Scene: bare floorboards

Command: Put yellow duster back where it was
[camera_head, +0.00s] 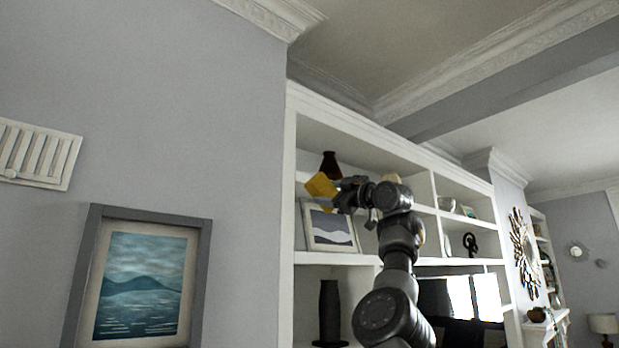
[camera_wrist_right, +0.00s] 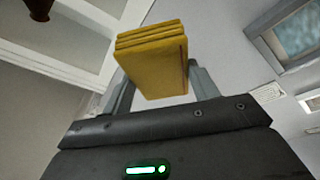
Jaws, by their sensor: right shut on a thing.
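The yellow duster (camera_head: 321,187) is a folded yellow block held up in front of the white shelf unit in the head view. My right gripper (camera_head: 338,187) is shut on it. In the right wrist view the duster (camera_wrist_right: 152,58) shows as stacked yellow folds between the two fingers of my right gripper (camera_wrist_right: 158,88). The duster is in the air, near the upper left compartment of the shelf unit (camera_head: 289,200). My left gripper is in neither view.
A dark red-brown vase (camera_head: 330,166) stands in the upper left compartment, behind the duster. A framed picture (camera_head: 330,230) leans below it, and a dark vase (camera_head: 329,310) stands lower. A larger framed picture (camera_head: 140,285) is at the left by the wall.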

